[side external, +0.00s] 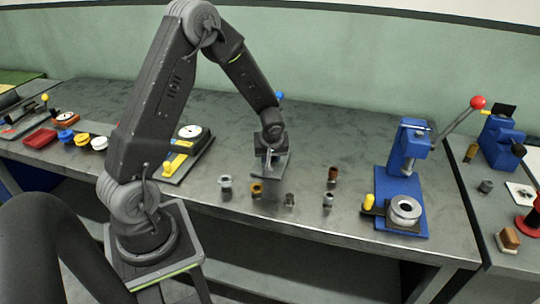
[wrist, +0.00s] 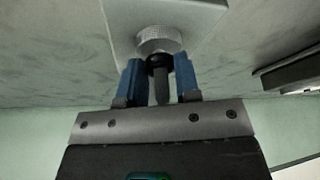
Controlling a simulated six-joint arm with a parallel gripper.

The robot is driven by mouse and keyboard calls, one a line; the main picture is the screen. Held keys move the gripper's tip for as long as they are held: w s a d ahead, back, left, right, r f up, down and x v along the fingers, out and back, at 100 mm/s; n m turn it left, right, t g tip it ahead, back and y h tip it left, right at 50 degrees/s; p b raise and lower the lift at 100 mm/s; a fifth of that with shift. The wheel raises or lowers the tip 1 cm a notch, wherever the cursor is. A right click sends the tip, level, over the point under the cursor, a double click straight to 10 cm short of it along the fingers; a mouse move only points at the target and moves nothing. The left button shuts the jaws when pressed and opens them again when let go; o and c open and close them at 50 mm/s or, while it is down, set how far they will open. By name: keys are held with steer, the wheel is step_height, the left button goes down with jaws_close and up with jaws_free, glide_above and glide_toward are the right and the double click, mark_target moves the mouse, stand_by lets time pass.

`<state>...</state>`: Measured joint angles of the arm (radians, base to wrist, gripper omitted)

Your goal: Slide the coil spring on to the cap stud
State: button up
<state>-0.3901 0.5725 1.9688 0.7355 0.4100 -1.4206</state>
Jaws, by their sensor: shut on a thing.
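My gripper (wrist: 158,75) points down over the middle of the table in the side external view (side external: 269,155). Its two blue fingers are shut on a small dark part (wrist: 158,62) with a grey pin-like end. Beyond it, in the wrist view, a knurled silver round piece (wrist: 160,38) sits on a pale grey plate (wrist: 190,12). The dark part overlaps the knurled piece in the picture; I cannot tell whether they touch. A flat grey shape shows under my gripper in the side view. I cannot make out the spring's coils or tell which part is the cap stud.
In the side view, a silver spool (side external: 225,186), a brass piece (side external: 257,190), a grey piece (side external: 290,200), a brown piece (side external: 332,175) and another grey piece (side external: 328,201) stand near the front edge. A blue press (side external: 409,150) stands right. A dial gauge (side external: 191,133) lies left.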

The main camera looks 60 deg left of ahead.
steer(key=o, duration=1)
steer(key=shift+c, duration=0.2)
steer(key=shift+r, duration=0.1)
steer(key=v, duration=1.3)
steer(key=shift+r, duration=0.3)
steer(key=shift+d, duration=0.15)
steer(key=s+d+r+m+t+h, duration=0.2)
steer(key=s+d+r+m, duration=0.3)
steer(key=s+d, duration=0.3)
steer(key=s+d+r+m+t+h, duration=0.1)
steer(key=s+d+r+m+h, duration=0.1)
steer(key=s+d+r+m, duration=0.4)
steer(key=s+d+m, duration=0.2)
steer(key=d, duration=0.1)
steer(key=shift+s+r+t, duration=0.15)
steer(key=shift+r+t, duration=0.15)
steer(key=shift+t, duration=0.1)
